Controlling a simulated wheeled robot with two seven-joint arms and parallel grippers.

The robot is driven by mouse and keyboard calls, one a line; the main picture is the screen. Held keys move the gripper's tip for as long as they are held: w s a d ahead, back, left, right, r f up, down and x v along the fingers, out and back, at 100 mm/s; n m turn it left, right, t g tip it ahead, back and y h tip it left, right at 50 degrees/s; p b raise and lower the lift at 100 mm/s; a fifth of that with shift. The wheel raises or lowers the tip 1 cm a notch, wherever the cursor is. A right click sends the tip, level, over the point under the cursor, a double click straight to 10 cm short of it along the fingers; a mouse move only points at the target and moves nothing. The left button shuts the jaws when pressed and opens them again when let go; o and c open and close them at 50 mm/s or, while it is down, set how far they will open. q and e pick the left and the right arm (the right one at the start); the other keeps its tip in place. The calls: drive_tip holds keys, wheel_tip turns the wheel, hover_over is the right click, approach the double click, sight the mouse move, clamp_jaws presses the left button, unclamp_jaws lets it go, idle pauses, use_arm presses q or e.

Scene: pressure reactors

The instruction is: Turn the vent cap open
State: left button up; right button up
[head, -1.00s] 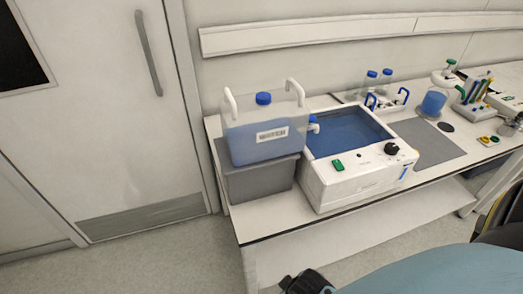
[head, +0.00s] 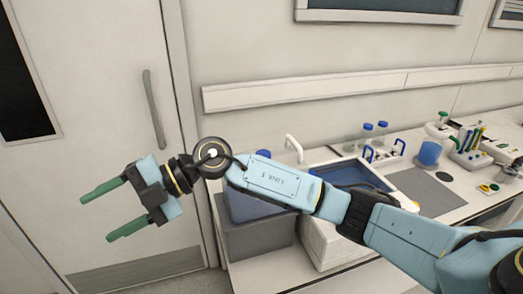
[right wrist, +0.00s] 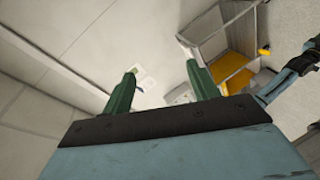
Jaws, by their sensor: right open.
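The jug (head: 244,207) of blue liquid stands on a grey block at the left end of the bench. My right arm crosses in front of it and hides much of it. A blue cap (head: 263,155) on its top shows just above the arm; I cannot tell for certain that this is the vent cap. The tap seen earlier on the jug's right side is hidden. My right gripper (head: 96,219) is open and empty, well left of the jug, in front of the door. Its green fingers, apart, also show in the right wrist view (right wrist: 161,70). My left gripper is not in view.
The grey block (head: 258,243) supports the jug. A white water bath (head: 318,243) is right of it, partly behind my arm. Bottles with blue caps (head: 374,132), a blue beaker (head: 429,153) and a tube rack (head: 467,150) stand farther right. The door (head: 100,110) is at left.

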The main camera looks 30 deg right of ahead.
drive_tip(key=w+d+f+h, duration=0.2)
drive_tip(key=w+d+h, duration=0.1)
drive_tip(key=d+h, duration=0.45)
drive_tip(key=m+t+h, duration=0.2)
drive_tip(key=m+h, duration=0.5)
drive_tip(key=h, duration=0.5)
approach(263, 154)
drive_tip(key=x, duration=0.8)
drive_tip(key=shift+w+d+f+p, duration=0.1)
drive_tip(key=shift+w+p, duration=0.05)
drive_tip(key=shift+p, duration=0.25)
drive_tip(key=c, duration=1)
drive_tip(key=shift+n+y, duration=0.25)
drive_tip(key=shift+n, duration=0.05)
